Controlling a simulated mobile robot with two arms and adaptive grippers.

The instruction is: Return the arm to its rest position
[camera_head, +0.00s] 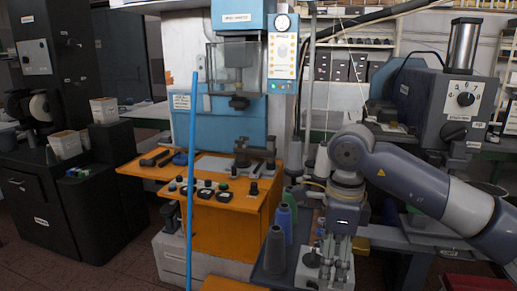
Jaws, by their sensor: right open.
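My right arm (410,185) comes in from the right edge, bends at a grey joint and points down at the wrist. My right gripper (335,262) hangs from it, fingers down and open, in front of the dark stand with thread cones. No object shows between its fingers, though its tips are small and hard to make out against the background. My left arm and left gripper are out of view.
Grey (275,252) and blue (284,222) cones stand close left of the right gripper. An orange workbench (225,225) with a blue press (240,55) is left of centre, behind a blue upright pole (192,180). A grey machine (450,105) stands behind my arm.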

